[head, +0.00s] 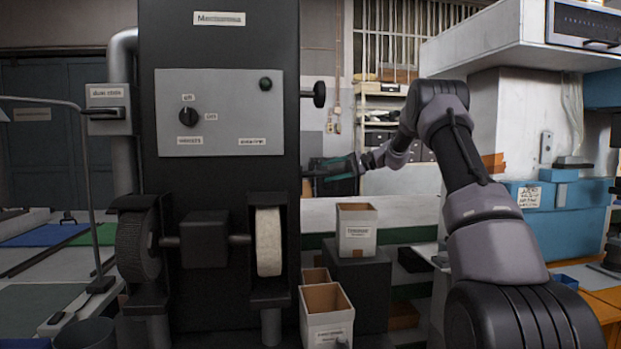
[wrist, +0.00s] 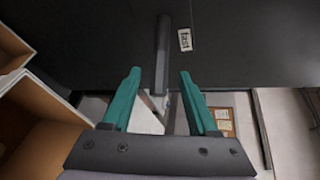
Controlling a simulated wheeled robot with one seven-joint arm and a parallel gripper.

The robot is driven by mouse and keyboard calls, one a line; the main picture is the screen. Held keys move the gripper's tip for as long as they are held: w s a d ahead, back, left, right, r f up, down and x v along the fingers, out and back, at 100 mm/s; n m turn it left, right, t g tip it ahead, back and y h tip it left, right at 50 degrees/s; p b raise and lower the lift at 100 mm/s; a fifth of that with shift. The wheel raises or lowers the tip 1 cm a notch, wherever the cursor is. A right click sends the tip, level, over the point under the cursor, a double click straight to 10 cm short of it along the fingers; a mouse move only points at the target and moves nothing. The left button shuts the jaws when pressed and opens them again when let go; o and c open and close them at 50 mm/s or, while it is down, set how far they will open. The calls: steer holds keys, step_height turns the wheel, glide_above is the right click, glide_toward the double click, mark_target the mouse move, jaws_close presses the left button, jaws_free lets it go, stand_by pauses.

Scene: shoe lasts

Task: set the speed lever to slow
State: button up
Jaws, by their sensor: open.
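The dark grinding machine (head: 220,55) stands in the middle of the head view, with a grey control panel (head: 240,128). A black knob on a short stem (head: 318,94) sticks out of its right side, above my gripper. In the wrist view a dark grey bar, seemingly the speed lever (wrist: 163,52), lies against the machine's dark face beside a small label reading "fast" (wrist: 184,39). My gripper (head: 309,170) is open at the machine's right side. In the wrist view its green fingers (wrist: 160,84) straddle the bar's near end in the picture; contact cannot be told.
Open boxes (head: 327,302) stand at the machine's lower right, one on a dark block (head: 360,275). Two wheels, one dark (head: 136,248) and one pale (head: 269,241), sit on the machine's front. A box edge (wrist: 45,95) shows left of my gripper in the wrist view.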

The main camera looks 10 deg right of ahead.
mark_target(311, 176)
steer(key=x, duration=0.7)
steer(key=shift+w+a+f, duration=0.15)
steer(key=shift+a, duration=0.2)
jaws_close()
stand_by(1.0)
